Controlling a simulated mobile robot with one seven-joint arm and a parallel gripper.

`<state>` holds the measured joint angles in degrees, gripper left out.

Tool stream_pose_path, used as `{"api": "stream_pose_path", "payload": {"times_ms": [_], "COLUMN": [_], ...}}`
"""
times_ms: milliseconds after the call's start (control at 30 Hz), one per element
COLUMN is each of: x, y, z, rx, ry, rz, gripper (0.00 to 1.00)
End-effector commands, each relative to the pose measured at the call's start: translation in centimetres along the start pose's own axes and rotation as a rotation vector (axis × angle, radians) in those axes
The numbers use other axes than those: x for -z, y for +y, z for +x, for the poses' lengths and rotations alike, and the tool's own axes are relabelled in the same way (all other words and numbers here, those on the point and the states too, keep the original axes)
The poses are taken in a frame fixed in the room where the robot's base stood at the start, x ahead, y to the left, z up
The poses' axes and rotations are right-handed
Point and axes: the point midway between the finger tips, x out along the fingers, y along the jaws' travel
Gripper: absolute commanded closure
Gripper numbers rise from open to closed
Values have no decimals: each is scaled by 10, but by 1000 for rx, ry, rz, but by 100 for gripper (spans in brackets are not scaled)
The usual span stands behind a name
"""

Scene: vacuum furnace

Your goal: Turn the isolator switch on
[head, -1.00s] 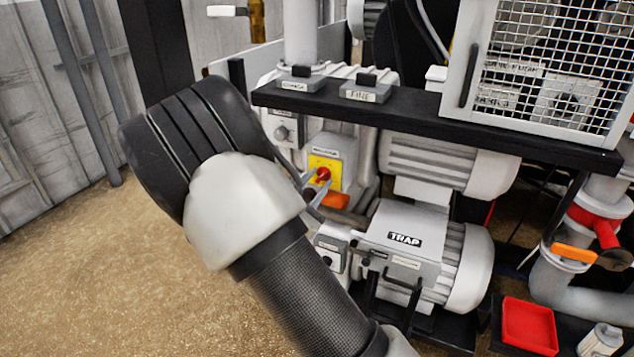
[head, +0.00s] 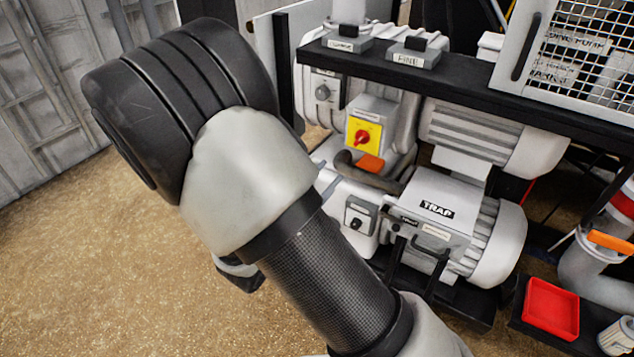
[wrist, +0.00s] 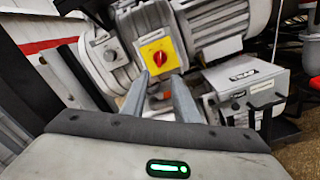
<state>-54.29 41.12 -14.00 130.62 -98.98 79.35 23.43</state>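The isolator switch is a red rotary knob (head: 362,138) on a yellow plate, on a grey box at the front of the machine. Its grip slants in the head view. It also shows in the wrist view (wrist: 159,58), just beyond the fingertips. My gripper (wrist: 160,77) is open, with its two grey fingers apart and nothing between them. It points toward the switch and appears clear of the knob.
An orange handle (head: 370,163) sits just below the switch. The TRAP box (head: 436,211) is lower right. A black shelf (head: 460,85) crosses above. Floor at left is clear.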

Motion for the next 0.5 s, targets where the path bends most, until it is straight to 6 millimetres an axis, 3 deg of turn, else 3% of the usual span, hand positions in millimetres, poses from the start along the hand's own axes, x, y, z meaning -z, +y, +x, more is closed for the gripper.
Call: {"api": "stream_pose_path", "payload": {"times_ms": [200,500], "x": [0,0], "y": [1,0], "z": [-27,-31], "rx": [-2,1], "ry": [0,-1], "rz": [0,0], "gripper": [73,73]}}
